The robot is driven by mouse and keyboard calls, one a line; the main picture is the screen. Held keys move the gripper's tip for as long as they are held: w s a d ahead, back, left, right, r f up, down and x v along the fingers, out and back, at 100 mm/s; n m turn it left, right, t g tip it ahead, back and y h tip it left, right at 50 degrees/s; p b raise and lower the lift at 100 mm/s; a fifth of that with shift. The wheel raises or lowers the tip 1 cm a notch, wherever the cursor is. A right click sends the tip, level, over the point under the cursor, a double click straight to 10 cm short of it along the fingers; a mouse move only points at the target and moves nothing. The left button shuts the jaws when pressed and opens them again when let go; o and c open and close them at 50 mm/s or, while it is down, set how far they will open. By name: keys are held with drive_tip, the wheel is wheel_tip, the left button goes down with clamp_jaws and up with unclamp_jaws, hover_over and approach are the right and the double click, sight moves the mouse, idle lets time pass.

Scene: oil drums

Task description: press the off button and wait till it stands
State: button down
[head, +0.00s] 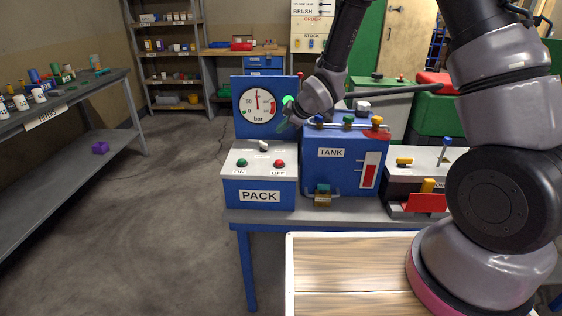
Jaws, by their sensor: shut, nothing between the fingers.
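The blue pack (259,193) with a grey top stands on the blue-legged bench. A green button (242,163) labelled ON sits on its left and a red button (279,164), with a label that seems to read OFF, on its right. A pale knob or lever (263,146) is behind them. The bar gauge (257,103) behind the pack has its needle pointing nearly straight up. My gripper (284,127) is shut and empty, above and behind the red button, apart from it. Its tips are small in this view.
The blue tank (345,160) with valves and a padlock stands right of the pack, close to my gripper. A grey unit (412,178) with a red plate is farther right. A wooden surface (345,270) lies in front.

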sight(282, 163)
drive_tip(key=shift+f, duration=4.4)
drive_tip(key=shift+f, duration=0.15)
drive_tip(key=shift+f, duration=0.25)
drive_tip(key=shift+f, duration=0.55)
drive_tip(key=shift+r, duration=0.95)
drive_tip(key=shift+r, duration=0.15)
drive_tip(key=shift+r, duration=2.4)
